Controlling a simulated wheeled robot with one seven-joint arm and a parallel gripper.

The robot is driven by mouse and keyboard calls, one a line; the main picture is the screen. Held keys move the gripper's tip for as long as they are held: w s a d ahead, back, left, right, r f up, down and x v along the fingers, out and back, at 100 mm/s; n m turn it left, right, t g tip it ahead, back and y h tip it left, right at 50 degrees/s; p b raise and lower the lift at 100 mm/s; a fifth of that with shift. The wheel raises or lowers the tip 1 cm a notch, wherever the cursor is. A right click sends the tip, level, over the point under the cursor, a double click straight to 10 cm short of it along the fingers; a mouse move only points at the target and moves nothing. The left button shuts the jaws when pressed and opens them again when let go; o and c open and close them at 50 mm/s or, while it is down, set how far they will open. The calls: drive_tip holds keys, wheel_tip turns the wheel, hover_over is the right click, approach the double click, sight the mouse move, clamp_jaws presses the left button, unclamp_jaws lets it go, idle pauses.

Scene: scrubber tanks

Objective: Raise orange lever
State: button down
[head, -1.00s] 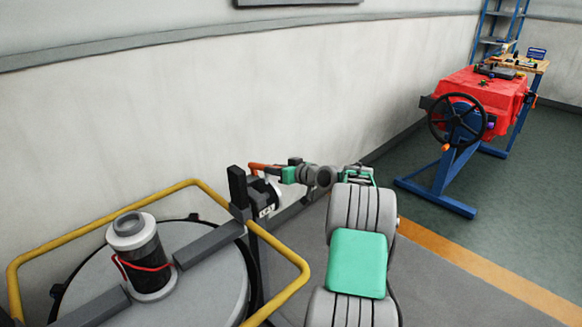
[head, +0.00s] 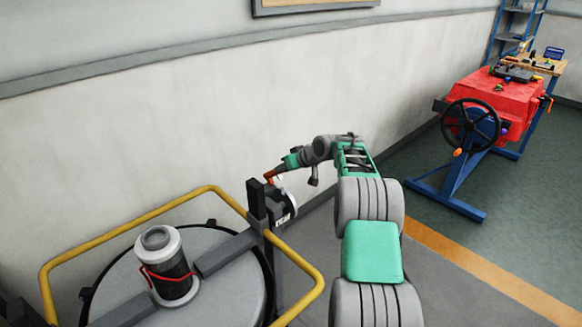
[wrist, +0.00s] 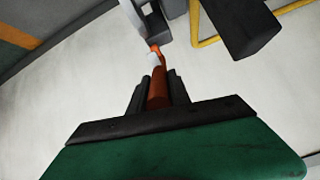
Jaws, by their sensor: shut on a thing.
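The orange lever (head: 270,176) sits at the dark post beside the round tank, against a grey-white round fitting (head: 284,205). In the head view it slopes up to the right toward my gripper (head: 281,169). In the wrist view the lever (wrist: 158,92) runs between my two dark fingers, and my gripper (wrist: 158,84) is shut on its outer part. The lever's far end narrows toward a white and grey piece (wrist: 153,58). The end of the lever inside my gripper is hidden.
A dark upright post (head: 256,200) stands just left of the lever. A yellow rail (head: 120,222) curves around the grey tank lid (head: 225,290), which carries a canister (head: 165,265). The pale wall is behind. A red box with a black handwheel (head: 470,125) stands far right.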

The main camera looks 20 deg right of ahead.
drive_tip(key=shift+r, duration=0.15)
drive_tip(key=c, duration=1.4)
unclamp_jaws()
drive_tip(key=shift+w+a, duration=0.1)
drive_tip(key=shift+w, duration=0.05)
drive_tip(key=shift+o, duration=1)
drive_tip(key=v, duration=0.7)
drive_tip(key=shift+s+r, duration=0.15)
drive_tip(key=shift+s, duration=0.2)
